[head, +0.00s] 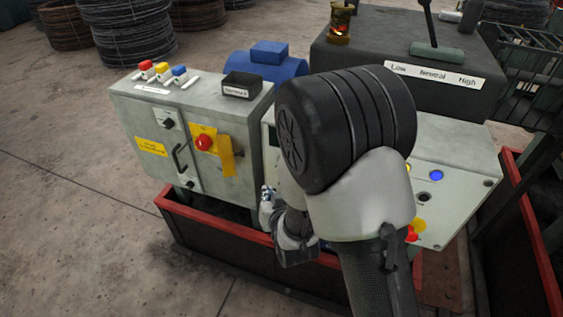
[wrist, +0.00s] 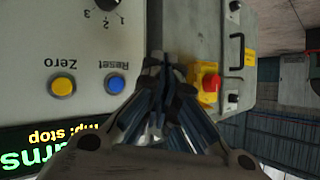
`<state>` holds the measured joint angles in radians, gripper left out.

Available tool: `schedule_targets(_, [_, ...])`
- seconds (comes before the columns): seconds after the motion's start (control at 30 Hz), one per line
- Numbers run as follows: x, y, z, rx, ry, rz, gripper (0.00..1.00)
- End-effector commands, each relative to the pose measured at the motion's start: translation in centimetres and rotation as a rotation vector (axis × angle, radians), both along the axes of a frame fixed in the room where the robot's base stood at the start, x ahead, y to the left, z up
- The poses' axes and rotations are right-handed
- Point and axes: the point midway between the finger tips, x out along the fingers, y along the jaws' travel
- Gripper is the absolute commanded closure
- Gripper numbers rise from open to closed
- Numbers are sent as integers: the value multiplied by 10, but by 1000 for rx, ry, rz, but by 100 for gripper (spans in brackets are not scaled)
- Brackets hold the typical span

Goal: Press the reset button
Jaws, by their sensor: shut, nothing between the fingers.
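The blue button labelled Reset (wrist: 115,85) shows on the light grey panel in the wrist view, where the lettering is upside down. My gripper (wrist: 165,68) is shut and empty. In that view its fingertips lie to the right of the Reset button, apart from it in the picture; the gap in depth is unclear. The yellow button labelled Zero (wrist: 62,86) is left of Reset. In the head view my arm covers much of the console panel. A blue button or lamp (head: 436,175) shows right of my arm; I cannot tell whether it is Reset.
A red emergency stop (head: 204,142) on a yellow plate sits on the left cabinet, near a handle (head: 180,158). A display with green text (wrist: 40,148) is beside the buttons. A red-edged frame (head: 225,227) surrounds the machine's base. Open floor (head: 80,230) lies left.

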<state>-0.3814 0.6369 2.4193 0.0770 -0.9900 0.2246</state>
Motion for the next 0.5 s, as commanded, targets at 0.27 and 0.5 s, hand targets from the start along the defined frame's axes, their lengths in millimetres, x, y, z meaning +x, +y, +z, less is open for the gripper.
schedule_targets(0.27, [24,-10,1,-1,0,-3,100])
schedule_targets(0.5, [57,-22,1,-1,-1,-3,100])
